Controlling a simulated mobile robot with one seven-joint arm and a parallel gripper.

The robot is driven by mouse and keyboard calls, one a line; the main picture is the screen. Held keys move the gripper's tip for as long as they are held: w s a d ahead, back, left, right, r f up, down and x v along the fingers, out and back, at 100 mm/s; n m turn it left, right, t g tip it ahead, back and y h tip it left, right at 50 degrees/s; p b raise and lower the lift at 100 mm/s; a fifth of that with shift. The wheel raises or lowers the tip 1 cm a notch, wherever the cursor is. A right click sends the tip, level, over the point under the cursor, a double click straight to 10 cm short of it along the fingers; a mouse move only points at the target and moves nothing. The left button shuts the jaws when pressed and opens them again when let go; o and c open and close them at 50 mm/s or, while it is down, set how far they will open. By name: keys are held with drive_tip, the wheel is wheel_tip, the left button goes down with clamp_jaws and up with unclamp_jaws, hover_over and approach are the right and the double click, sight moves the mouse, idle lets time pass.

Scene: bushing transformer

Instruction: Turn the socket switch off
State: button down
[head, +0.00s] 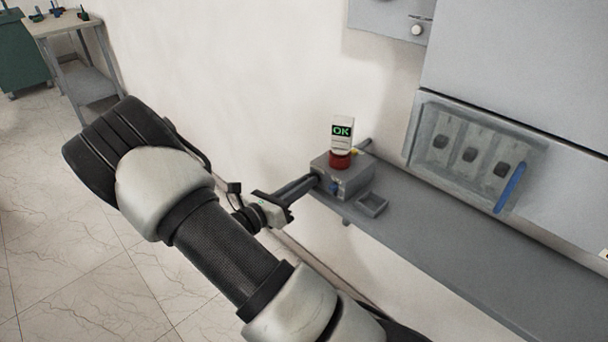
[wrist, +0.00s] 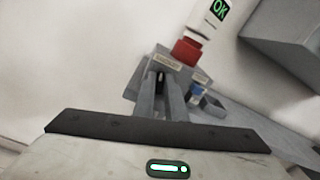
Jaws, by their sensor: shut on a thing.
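A small grey socket box (head: 346,178) stands on the shelf against the wall. A white device with a red base and a green "OK" display (head: 341,134) stands upright on top of it. The device also shows in the wrist view (wrist: 205,28). My gripper (head: 314,181) reaches the box's left side from the left. In the wrist view, my gripper's fingers (wrist: 161,80) are shut on a small dark part at the box's face, which seems to be the socket switch (wrist: 159,76). The fingers hide most of it, so its position is unclear. A blue part (head: 334,187) is on the box's front.
The grey shelf (head: 470,246) runs to the right, with a small open tray (head: 373,204) beside the box. A panel with several dark switches and a blue handle (head: 470,153) is on the wall cabinet. A workbench (head: 62,24) stands far left.

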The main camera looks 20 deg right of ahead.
drive_tip(key=shift+w+f+n+p, duration=0.1)
drive_tip(key=shift+f+n+p, duration=0.05)
drive_tip(key=shift+n+p, duration=2.85)
drive_tip(key=shift+f+n+p, duration=0.1)
drive_tip(key=shift+n+p, duration=1.7)
drive_tip(key=shift+n, duration=2.3)
drive_tip(key=c, duration=1.8)
unclamp_jaws()
drive_tip(key=shift+a, duration=0.1)
drive_tip(key=b+v, duration=0.1)
drive_tip(key=v, duration=1.6)
drive_tip(key=shift+a, duration=0.2)
drive_tip(key=shift+r, duration=0.1)
